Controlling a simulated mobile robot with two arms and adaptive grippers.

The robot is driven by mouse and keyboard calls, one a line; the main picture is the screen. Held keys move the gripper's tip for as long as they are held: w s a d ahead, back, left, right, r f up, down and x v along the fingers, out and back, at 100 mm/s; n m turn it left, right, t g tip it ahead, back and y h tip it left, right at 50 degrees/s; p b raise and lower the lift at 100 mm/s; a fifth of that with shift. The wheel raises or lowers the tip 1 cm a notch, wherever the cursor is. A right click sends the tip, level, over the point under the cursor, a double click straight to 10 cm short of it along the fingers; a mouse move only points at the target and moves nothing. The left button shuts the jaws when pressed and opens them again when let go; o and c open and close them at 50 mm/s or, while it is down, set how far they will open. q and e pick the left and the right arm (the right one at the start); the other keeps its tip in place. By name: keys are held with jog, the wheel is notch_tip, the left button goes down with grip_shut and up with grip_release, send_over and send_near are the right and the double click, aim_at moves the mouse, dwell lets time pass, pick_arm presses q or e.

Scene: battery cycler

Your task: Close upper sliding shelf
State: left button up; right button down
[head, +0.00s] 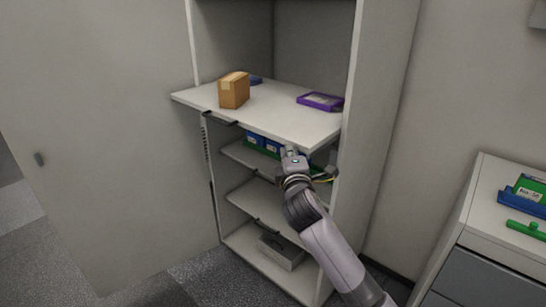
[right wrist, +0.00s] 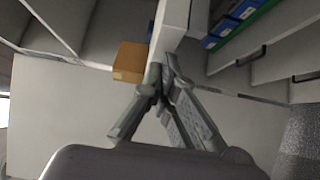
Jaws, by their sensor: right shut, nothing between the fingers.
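The upper sliding shelf (head: 275,115) is a white board in the tall cabinet, and it stands pulled out past the cabinet front. My right gripper (head: 290,151) is just below and in front of the shelf's front edge, toward its right end. In the right wrist view the fingers (right wrist: 162,72) are shut with nothing between them, and their tips are close to the white shelf edge (right wrist: 171,28). I cannot tell whether they touch it. My left gripper is not in view.
A cardboard box (head: 234,91) and a purple tray (head: 320,101) lie on the upper shelf. Blue and green items (head: 262,143) sit on the shelf below. The cabinet door (head: 110,150) stands open at left. A drawer unit (head: 490,270) stands at right.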

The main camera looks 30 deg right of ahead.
aim_at(325, 130)
jog(key=w+d, duration=0.2)
jog(key=d, duration=0.3)
jog(key=w+d+p, duration=0.1)
jog(key=w+d, duration=0.1)
jog(key=d, duration=0.4)
jog(key=w+d, duration=0.2)
jog(key=d, duration=0.4)
jog(key=shift+w, duration=0.1)
jog(key=shift+a, duration=0.1)
